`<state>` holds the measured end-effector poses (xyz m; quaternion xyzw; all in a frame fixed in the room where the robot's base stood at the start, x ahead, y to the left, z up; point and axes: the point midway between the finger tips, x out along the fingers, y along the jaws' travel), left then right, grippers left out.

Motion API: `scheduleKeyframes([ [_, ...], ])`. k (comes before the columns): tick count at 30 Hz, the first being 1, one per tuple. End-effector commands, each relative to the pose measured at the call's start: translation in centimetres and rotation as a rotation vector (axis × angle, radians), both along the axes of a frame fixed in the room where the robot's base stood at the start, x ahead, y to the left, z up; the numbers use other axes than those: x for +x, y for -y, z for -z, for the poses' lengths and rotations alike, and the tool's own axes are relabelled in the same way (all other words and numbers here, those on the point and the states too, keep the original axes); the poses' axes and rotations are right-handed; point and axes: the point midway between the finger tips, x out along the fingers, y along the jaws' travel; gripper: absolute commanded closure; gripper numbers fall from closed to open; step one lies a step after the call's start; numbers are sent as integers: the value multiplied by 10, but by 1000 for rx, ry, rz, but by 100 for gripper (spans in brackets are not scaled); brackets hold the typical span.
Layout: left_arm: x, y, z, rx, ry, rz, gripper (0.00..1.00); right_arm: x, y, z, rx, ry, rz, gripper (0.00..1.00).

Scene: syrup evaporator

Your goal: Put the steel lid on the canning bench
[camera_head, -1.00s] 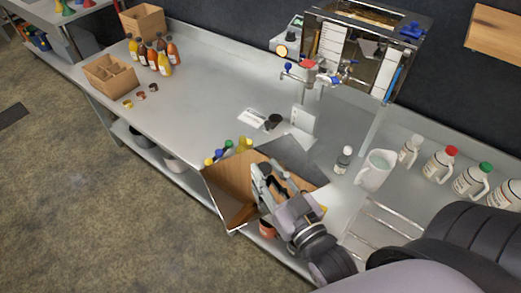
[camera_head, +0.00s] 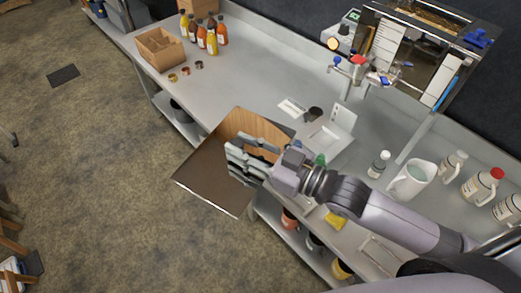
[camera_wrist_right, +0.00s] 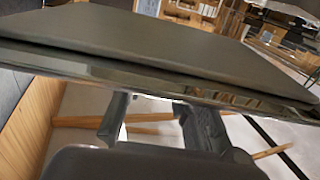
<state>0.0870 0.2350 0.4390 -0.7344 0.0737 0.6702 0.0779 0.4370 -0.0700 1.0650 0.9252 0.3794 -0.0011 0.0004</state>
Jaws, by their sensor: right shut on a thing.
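The steel lid (camera_head: 212,183) is a wide, dark, flat plate with a shiny edge. My right gripper (camera_head: 240,158) is shut on it and holds it over the front edge of the long steel bench (camera_head: 255,75), partly out above the floor. A wood-coloured panel (camera_head: 250,127) shows just behind the fingers; I cannot tell whether it is separate from the lid. In the right wrist view the lid (camera_wrist_right: 150,42) spans the picture above the fingers (camera_wrist_right: 150,122), hiding much beyond. My left gripper is not in view.
A divided cardboard box (camera_head: 160,50) and several sauce bottles (camera_head: 211,40) stand at the bench's far left. The evaporator (camera_head: 425,45), a white pitcher (camera_head: 410,180) and white jugs (camera_head: 482,186) stand to the right. The bench between bottles and evaporator is largely clear.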

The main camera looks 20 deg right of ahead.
Motion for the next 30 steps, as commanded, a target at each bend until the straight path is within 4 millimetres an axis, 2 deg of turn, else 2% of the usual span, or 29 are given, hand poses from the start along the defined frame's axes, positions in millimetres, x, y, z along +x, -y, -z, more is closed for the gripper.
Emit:
scheduleKeyframes([
  [9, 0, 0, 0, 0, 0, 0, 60, 11, -25, -10, 2, 10, -156, 100],
  [19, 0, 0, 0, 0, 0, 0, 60, 20, -44, -15, 5, 10, -272, 100],
  [26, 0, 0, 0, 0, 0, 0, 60, 23, -49, -16, 3, 4, -313, 100],
  [30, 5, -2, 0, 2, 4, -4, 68, 23, -50, -15, 1, 2, -321, 100],
])
